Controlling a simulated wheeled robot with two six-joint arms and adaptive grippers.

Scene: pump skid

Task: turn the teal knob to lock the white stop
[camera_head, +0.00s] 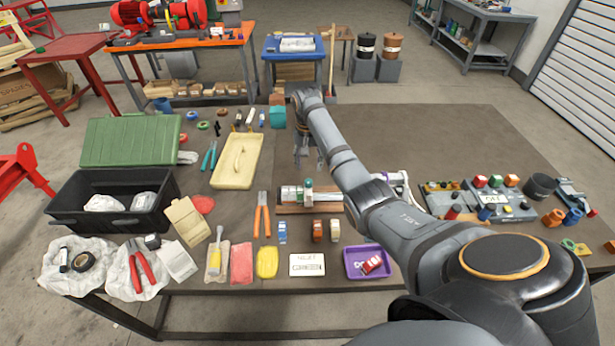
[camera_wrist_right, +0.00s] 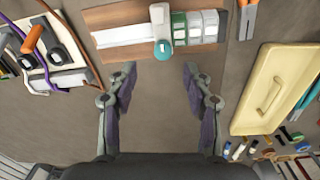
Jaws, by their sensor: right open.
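The teal knob (camera_wrist_right: 164,48) sits at the front end of the white stop (camera_wrist_right: 159,19) in the right wrist view. The stop stands across a white rail (camera_wrist_right: 122,35) on a wooden board (camera_wrist_right: 118,14). Green and white blocks (camera_wrist_right: 193,30) lie beside it on the right. In the head view the knob (camera_head: 308,183) shows small on the board, beyond the row of small blocks. My right gripper (camera_wrist_right: 158,76) is open and empty, with its fingers apart and pointing toward the knob, not touching it. In the head view it (camera_head: 308,158) hangs behind the board. My left gripper is not in view.
A cream tray (camera_head: 225,178) and orange-handled pliers (camera_head: 262,222) lie left of the board. A purple tray (camera_head: 354,273) and a white sign card (camera_head: 307,274) are nearer the front. A clamp-like device with cables (camera_wrist_right: 65,65) lies on the wrist view's left. Bare tabletop (camera_head: 430,140) spreads back right.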

